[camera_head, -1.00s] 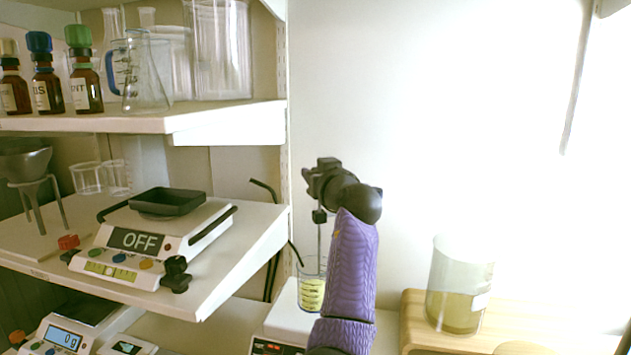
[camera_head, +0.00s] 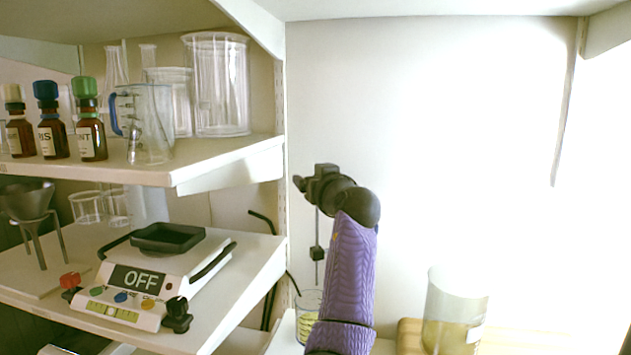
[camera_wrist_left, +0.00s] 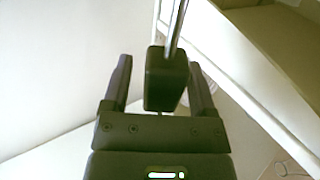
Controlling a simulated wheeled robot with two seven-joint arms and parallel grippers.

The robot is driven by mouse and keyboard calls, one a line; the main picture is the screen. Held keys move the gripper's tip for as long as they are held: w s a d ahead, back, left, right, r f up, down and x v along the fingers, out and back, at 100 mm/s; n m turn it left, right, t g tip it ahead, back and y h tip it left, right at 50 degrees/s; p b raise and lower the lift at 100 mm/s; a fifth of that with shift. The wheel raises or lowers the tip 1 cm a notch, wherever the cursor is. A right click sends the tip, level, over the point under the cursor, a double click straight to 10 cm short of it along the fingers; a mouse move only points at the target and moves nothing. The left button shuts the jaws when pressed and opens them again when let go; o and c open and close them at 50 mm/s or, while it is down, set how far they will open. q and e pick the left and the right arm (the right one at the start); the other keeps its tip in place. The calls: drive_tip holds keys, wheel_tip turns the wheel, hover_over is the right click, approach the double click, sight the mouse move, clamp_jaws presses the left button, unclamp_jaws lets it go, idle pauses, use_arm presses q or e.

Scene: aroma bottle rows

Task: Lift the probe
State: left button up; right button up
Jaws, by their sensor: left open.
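My left gripper (camera_head: 318,180) is in the middle of the head view, at the end of my purple-sleeved arm. A thin rod (camera_head: 317,225), apparently the probe, runs down below it. A small black block (camera_head: 317,253) sits on the rod, above a beaker with yellow contents (camera_head: 308,315). In the left wrist view, my open fingers (camera_wrist_left: 158,85) flank a black block (camera_wrist_left: 167,80) with a metal rod (camera_wrist_left: 177,25). The block looks closer to the right finger; contact cannot be told. Whether both views show the same block is unclear. My right gripper is out of view.
At left, a shelf (camera_head: 230,160) holds brown bottles (camera_head: 90,138) and glassware. A lower shelf (camera_head: 240,285) carries a scale reading OFF (camera_head: 140,280) and a funnel stand (camera_head: 30,205). A large beaker (camera_head: 450,310) stands at lower right. The wall area right of my arm is clear.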

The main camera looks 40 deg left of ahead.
use_arm(q)
drive_tip(key=v, duration=1)
